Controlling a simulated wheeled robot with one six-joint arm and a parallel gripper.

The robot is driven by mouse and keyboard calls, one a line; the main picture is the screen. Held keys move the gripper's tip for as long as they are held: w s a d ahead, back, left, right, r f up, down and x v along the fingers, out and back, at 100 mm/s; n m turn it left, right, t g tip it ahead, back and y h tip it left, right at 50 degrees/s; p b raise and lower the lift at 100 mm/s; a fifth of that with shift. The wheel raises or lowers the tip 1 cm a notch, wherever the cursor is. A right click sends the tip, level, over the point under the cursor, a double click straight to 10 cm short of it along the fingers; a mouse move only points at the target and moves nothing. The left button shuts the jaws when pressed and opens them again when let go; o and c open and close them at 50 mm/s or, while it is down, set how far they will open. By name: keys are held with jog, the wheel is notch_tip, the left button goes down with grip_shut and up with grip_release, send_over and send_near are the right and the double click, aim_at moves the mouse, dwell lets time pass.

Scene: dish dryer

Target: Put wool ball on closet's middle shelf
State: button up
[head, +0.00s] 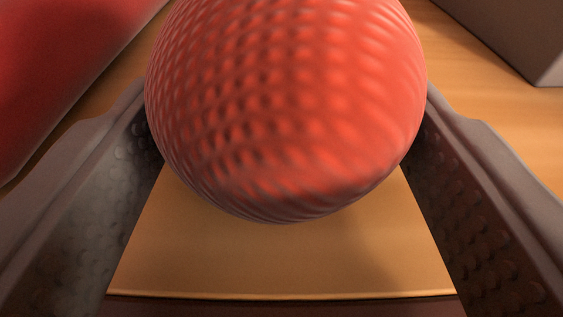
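The wool ball (287,105) is a red, knobbly ball that fills the upper middle of the head view. Its top is cut off by the frame. My gripper (288,110) has one finger on each side of the ball. Both fingers meet the ball's edges in the picture, and the ball sits between them near the tips. A wooden surface (280,255) shows below the ball. I cannot tell whether the ball rests on it or is held above it. No closet shelf can be made out for sure.
A large smooth red object (60,65) stands at the upper left, close to the left finger. A grey-brown box-like block (520,35) stands at the upper right. The wooden surface ends at a front edge (280,296) near the bottom of the view.

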jog(key=o, duration=1)
jog(key=shift+s+r, duration=0.2)
jog(key=shift+s, duration=0.4)
jog(key=s, duration=0.3)
jog(key=s+r, duration=0.1)
jog(key=s, duration=0.6)
jog(key=shift+s+r, duration=0.25)
jog(key=shift+s, duration=0.1)
